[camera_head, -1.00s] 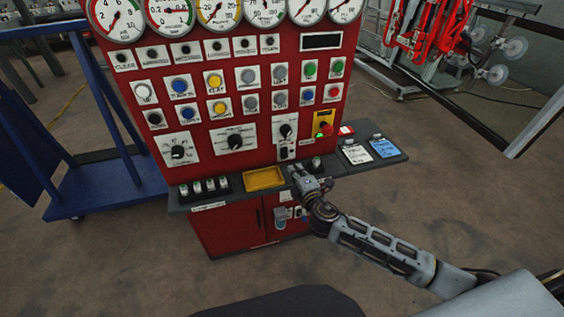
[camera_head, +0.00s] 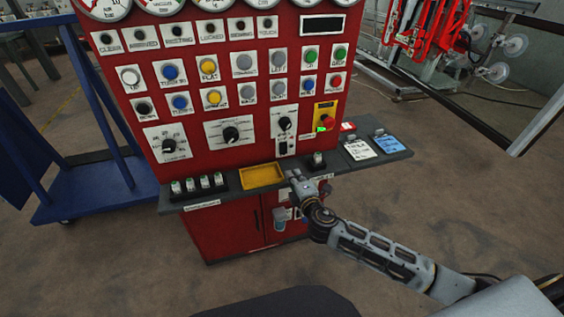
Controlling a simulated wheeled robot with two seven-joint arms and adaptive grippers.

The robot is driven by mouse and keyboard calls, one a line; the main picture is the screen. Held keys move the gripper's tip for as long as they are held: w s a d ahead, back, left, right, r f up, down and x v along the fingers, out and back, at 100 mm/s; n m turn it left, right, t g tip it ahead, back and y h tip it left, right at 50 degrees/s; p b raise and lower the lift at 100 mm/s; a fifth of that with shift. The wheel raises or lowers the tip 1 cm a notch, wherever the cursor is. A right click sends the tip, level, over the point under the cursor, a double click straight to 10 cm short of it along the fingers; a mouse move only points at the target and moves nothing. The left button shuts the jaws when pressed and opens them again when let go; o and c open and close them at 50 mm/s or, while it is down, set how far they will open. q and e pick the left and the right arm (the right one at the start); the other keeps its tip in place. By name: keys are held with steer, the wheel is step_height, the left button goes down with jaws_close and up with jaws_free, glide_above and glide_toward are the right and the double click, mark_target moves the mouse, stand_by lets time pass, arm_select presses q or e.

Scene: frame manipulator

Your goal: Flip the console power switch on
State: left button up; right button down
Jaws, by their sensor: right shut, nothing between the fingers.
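The red console (camera_head: 190,75) stands ahead, its face full of buttons, lamps and knobs. A white plate with a small black switch (camera_head: 284,147) sits low on the face, below a black rotary knob (camera_head: 284,124); it looks like the power switch, but its label and position are too small to read. My right gripper (camera_head: 294,175) is shut and empty at the front edge of the console's grey ledge, below and slightly right of that switch and apart from it. My left gripper is out of view.
A yellow box with a red button (camera_head: 327,120) is right of the switch. A blue cart (camera_head: 90,190) stands left.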

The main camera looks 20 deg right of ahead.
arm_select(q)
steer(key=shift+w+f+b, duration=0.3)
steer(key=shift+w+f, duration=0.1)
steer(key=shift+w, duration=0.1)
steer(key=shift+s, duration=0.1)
